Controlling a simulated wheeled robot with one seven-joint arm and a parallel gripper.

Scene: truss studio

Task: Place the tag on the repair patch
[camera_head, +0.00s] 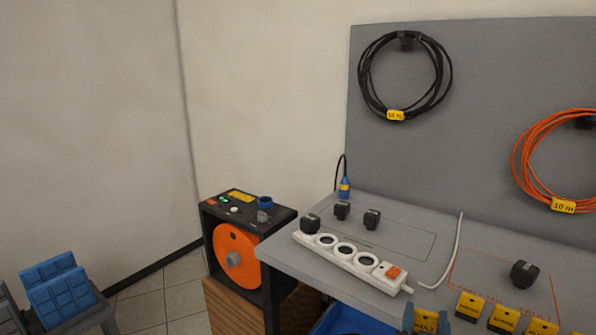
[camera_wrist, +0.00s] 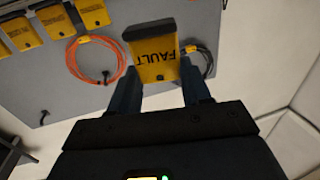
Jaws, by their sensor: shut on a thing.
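My gripper (camera_wrist: 160,92) is shut on a yellow tag (camera_wrist: 154,58) with a black top edge; it reads FAULT, upside down in the wrist view. In the head view the held tag (camera_head: 425,321) shows at the bottom edge between my blue fingertips, in front of the bench's front part. A red-outlined patch (camera_head: 475,262) lies on the bench at the right, with red lettering that I cannot fully read; it may be the repair patch. A black plug (camera_head: 524,273) stands on it. My held tag is left of and nearer than this outline.
Several yellow tags (camera_head: 471,306) stand in a row along the bench front at the right. A white power strip (camera_head: 350,262) with a black plug in it and a white cord (camera_head: 452,257) lie to the left. Two more plugs stand behind it. An orange reel unit (camera_head: 237,258) stands further left.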

